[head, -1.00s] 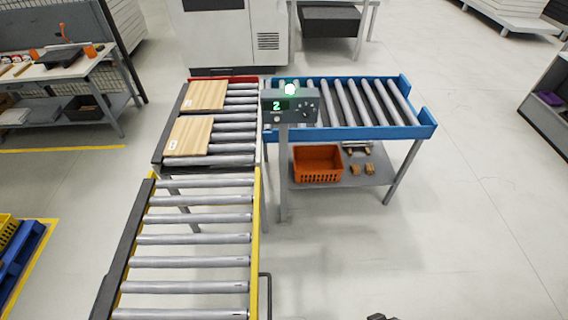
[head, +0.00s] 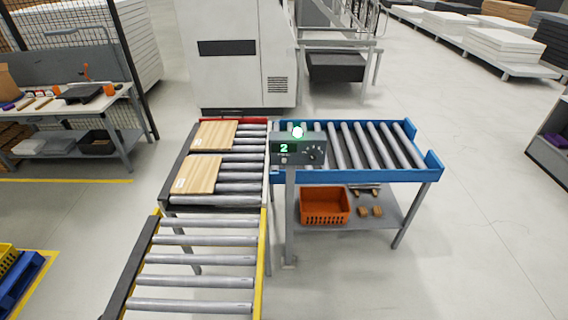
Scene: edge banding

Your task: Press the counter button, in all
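The counter box (head: 299,151) is a dark grey unit on a grey post, in the middle of the head view. Its green display reads 2, and a lit green-white lamp (head: 298,132) sits on its top. A round dark dial shows on the right of its face, and a small pale spot shows under the display; I cannot tell which part is the button. Two light wood panels, a far one (head: 215,135) and a near one (head: 196,174), lie on the roller conveyor left of the counter. Neither of my grippers is in view.
A blue-framed roller table (head: 357,176) stands right of the counter, with an orange crate (head: 325,206) on its lower shelf. A yellow-framed roller conveyor (head: 264,262) runs toward me. A white machine (head: 236,60) stands behind.

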